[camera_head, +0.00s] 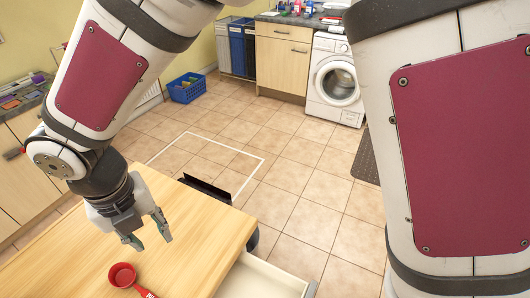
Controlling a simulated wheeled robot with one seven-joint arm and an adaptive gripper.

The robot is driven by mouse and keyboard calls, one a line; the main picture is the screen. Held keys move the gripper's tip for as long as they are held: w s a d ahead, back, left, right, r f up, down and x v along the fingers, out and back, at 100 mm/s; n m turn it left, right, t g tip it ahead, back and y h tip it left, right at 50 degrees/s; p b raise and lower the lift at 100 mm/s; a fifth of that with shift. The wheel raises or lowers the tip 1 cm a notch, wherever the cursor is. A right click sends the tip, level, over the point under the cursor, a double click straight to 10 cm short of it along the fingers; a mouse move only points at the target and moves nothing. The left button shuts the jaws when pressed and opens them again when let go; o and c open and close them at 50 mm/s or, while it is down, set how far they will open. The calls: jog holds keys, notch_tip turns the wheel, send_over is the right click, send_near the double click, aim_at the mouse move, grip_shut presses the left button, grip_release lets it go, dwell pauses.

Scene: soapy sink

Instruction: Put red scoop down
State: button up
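A red scoop (122,276) lies on the light wooden tabletop (195,262), near the bottom edge of the camera_head view. Its round cup is at the left, and its handle runs to the lower right and is partly cut off by the frame edge. My gripper (150,240) is above the tabletop, up and slightly right of the scoop in the picture. Its two fingers point down and are spread apart, with nothing between them. The gripper and the scoop appear apart.
An open drawer (262,281) sticks out at the table's right side. A black object (207,188) shows behind the table's far edge. A blue basket (187,88) and a washing machine (334,82) stand farther back. Much of the tiled floor (290,178) is clear.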

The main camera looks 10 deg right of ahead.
jog(key=w+d+r+m+t, duration=0.1)
jog(key=d+r+m, duration=0.3)
jog(key=d+m, duration=0.25)
jog(key=w+d+r+m+h, duration=0.1)
jog(key=d+r+m, duration=0.3)
jog(key=d+m, duration=0.25)
jog(key=w+d+r+m+t, duration=0.1)
jog(key=w+d+r+m, duration=0.1)
jog(key=d+r+m, duration=0.35)
jog(key=s+d+r+m+t, duration=0.1)
jog(key=s+d+m, duration=0.4)
jog(key=d+m, duration=0.3)
jog(key=s+d+r+m+t+y, duration=0.1)
jog(key=s+d+m, duration=0.4)
jog(key=m, duration=0.9)
jog(key=d+r, duration=0.1)
jog(key=d, duration=0.2)
jog(key=shift+r, duration=0.15)
jog(key=shift+a, duration=0.1)
